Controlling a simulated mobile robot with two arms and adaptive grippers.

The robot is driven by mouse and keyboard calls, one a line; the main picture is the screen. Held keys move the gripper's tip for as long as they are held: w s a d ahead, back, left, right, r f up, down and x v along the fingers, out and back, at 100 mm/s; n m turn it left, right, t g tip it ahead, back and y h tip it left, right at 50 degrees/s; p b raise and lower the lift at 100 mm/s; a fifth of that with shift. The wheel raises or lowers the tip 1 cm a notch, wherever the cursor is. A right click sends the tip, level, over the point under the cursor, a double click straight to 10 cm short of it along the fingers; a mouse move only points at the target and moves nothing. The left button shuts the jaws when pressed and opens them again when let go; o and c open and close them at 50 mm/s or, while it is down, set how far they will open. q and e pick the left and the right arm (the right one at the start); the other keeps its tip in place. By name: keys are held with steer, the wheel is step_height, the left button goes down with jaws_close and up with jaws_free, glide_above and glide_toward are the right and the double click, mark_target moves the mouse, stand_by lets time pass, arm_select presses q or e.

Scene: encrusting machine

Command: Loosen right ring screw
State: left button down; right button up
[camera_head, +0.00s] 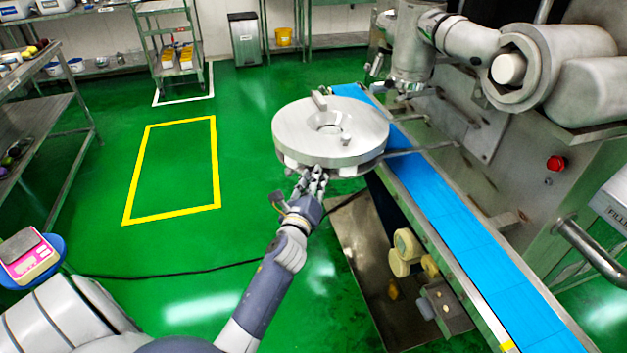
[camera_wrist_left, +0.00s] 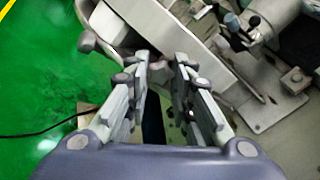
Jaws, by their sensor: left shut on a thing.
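A round metal disc assembly (camera_head: 300,130) with a hole in its middle stands beside the blue conveyor belt in the head view. My right gripper is not in view.
The blue belt (camera_head: 450,217) runs along the right of the disc. The machine body (camera_head: 520,150) with a red button (camera_head: 557,163) stands beyond it. Cream rollers (camera_head: 405,248) sit below the belt.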

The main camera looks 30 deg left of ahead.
arm_select(q)
steer(key=shift+n+p, duration=3.1)
steer(key=shift+n, duration=13.1)
steer(key=shift+f, duration=0.1)
steer(key=c, duration=1.4)
jaws_free()
